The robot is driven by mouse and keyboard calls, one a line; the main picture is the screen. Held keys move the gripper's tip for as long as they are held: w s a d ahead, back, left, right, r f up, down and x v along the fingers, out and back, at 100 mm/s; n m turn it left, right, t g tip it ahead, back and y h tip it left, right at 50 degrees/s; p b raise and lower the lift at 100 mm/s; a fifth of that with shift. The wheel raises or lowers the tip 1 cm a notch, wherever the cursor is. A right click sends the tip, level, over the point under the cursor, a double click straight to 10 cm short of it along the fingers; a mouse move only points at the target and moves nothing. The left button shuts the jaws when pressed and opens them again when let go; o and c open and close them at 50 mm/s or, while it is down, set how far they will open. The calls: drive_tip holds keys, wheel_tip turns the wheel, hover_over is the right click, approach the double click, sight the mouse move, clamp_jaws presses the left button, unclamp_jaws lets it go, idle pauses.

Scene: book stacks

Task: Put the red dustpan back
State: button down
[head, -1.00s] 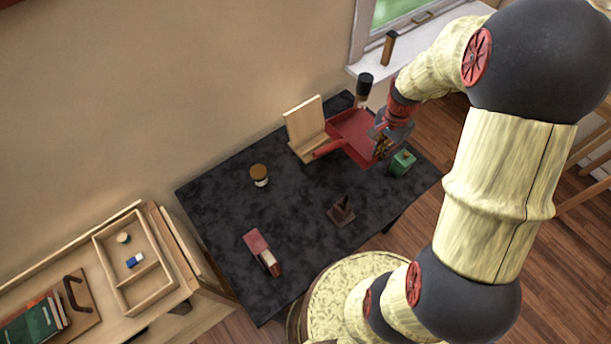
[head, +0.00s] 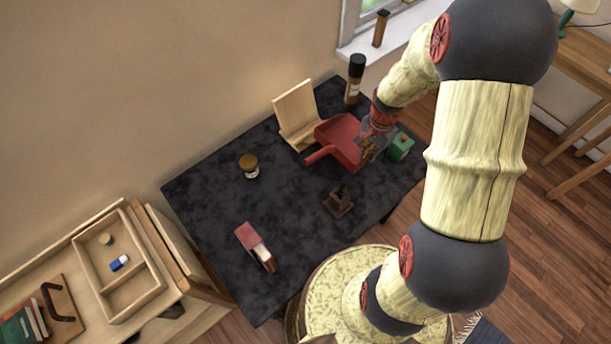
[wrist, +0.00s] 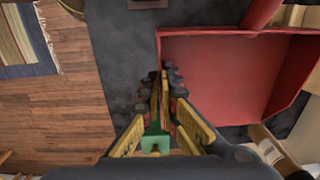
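The red dustpan (head: 337,132) is over the back right part of the dark table, with its handle (head: 322,154) pointing to the lower left. In the wrist view the dustpan (wrist: 225,75) fills the right side, and its handle (wrist: 262,12) is at the top. My gripper (head: 370,146) is at the dustpan's right edge. In the wrist view its fingertips (wrist: 163,78) are close together on the dustpan's left edge, shut on it. Whether the dustpan touches the table is hard to tell.
A wooden stand (head: 297,112) and a dark-capped bottle (head: 355,78) stand behind the dustpan. A green box (head: 400,147) is close to the gripper's right. A jar (head: 249,166), a dark stamp-like block (head: 339,200) and a red-and-wood block (head: 255,247) stand on the table (head: 205,210).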

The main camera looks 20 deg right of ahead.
sight(360, 180)
drive_tip(key=shift+f+b, duration=1.65)
drive_tip(key=shift+f, duration=4.1)
drive_tip(key=c, duration=2)
unclamp_jaws()
drive_tip(key=shift+f, duration=0.15)
drive_tip(key=shift+c, duration=0.2)
